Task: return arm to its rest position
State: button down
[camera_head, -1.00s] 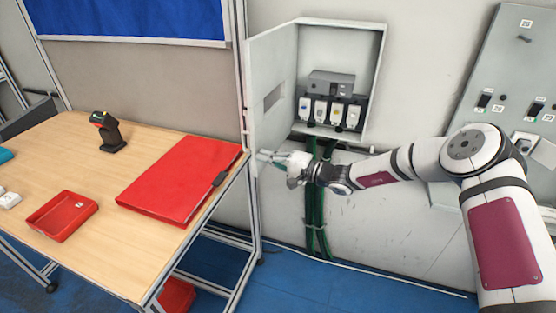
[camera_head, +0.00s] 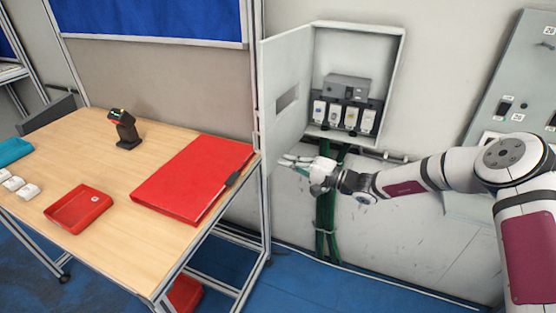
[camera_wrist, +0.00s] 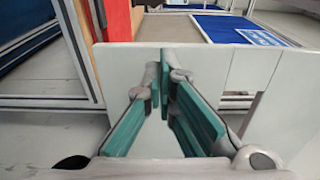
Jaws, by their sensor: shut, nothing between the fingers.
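My white arm reaches in from the right in the head view. My gripper (camera_head: 292,162) is shut and empty. It points left, near the lower part of the open cabinet door (camera_head: 285,100) and below the open wall cabinet (camera_head: 358,85). In the wrist view the teal-padded fingers (camera_wrist: 165,75) come together at their far ends, in front of a pale panel. Whether the fingers touch the door cannot be told.
The wooden table (camera_head: 125,215) at left bears a red folder (camera_head: 195,178), a scanner on a stand (camera_head: 125,128) and a red tray (camera_head: 78,208). Green cables (camera_head: 325,215) hang below the cabinet. A grey panel (camera_head: 515,75) is on the right wall.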

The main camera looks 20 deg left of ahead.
jog(key=s+d, duration=0.1)
jog(key=d, duration=0.7)
jog(key=s+d+r+n+g+h, duration=0.2)
jog(key=s+d+r+n+h, duration=0.15)
jog(key=s+r, duration=0.3)
jog(key=s+d+r+n+g+h, duration=0.2)
jog(key=s+d+r+h, duration=0.3)
jog(key=s, duration=0.3)
jog(key=s+d+r+m+t+h, duration=0.2)
jog(key=s+d+r, duration=0.4)
jog(key=s+d, duration=0.4)
jog(key=s+d+r+m+t+h, duration=0.2)
jog(key=s+d+r+t+h, duration=0.3)
jog(key=s+d, duration=0.5)
jog(key=d+r+h, duration=0.2)
jog(key=d, duration=0.1)
jog(key=shift+s+d, duration=0.25)
jog(key=shift+d, duration=0.05)
